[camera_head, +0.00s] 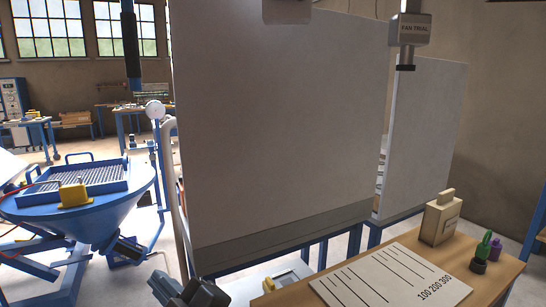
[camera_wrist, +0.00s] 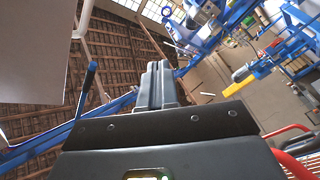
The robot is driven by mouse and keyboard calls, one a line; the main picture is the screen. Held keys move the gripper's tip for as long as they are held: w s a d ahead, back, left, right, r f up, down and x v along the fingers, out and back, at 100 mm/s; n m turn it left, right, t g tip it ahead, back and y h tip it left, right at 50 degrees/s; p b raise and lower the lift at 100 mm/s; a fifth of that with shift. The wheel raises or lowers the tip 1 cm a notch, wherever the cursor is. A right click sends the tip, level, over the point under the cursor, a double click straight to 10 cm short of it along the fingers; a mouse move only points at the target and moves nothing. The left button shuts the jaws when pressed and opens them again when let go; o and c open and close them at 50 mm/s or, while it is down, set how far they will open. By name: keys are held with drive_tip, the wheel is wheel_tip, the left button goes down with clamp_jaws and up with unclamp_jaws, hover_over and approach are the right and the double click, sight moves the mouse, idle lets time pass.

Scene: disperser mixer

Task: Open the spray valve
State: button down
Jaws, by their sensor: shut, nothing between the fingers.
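My gripper (camera_head: 185,290) is at the bottom edge of the head view, low and left of the large grey panel. In the wrist view its fingers (camera_wrist: 158,84) are together, with nothing between them. I cannot identify the spray valve for certain in either view. A blue lever-like handle (camera_wrist: 87,88) stands left of the fingers in the wrist view, apart from them. A blue bar runs behind it. A round gauge (camera_head: 155,110) sits on the pipework left of the panel in the head view.
A large grey panel (camera_head: 280,120) fills the middle. A blue hopper with a grate (camera_head: 85,205) stands left. A wooden table (camera_head: 485,285) at lower right bears a white board (camera_head: 385,275), a beige box (camera_head: 440,220) and small bottles. Red bars (camera_wrist: 292,150) show at lower right in the wrist view.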

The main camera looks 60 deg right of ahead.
drive_tip(key=w+d+r+m+h, duration=0.25)
drive_tip(key=w+r+h, duration=0.2)
drive_tip(key=r, duration=0.45)
drive_tip(key=w+d+r+m+h, duration=0.1)
drive_tip(key=w+d+r+h, duration=0.3)
drive_tip(key=r, duration=0.5)
wheel_tip(320, 180, up, 15)
drive_tip(key=w+d+m+g+h, duration=0.2)
drive_tip(key=d+m+g+h, duration=0.15)
drive_tip(key=m+g, duration=0.25)
drive_tip(key=s+d+r+m+g+p, duration=0.1)
drive_tip(key=s+d+r+m+g, duration=0.2)
drive_tip(key=r, duration=0.4)
drive_tip(key=s+d+r+m+g, duration=0.1)
drive_tip(key=s+r+m+g, duration=0.25)
drive_tip(key=r, duration=0.35)
drive_tip(key=s+d+r+m+g+y, duration=0.1)
drive_tip(key=s+d+r+m+y, duration=0.2)
drive_tip(key=s, duration=1.1)
wheel_tip(320, 180, up, 6)
drive_tip(key=y, duration=0.3)
drive_tip(key=shift+s+d+p, duration=0.2)
drive_tip(key=shift+p, duration=0.2)
drive_tip(key=shift+d+g, duration=0.1)
drive_tip(key=shift+g, duration=0.15)
drive_tip(key=p+x, duration=0.1)
drive_tip(key=x, duration=0.9)
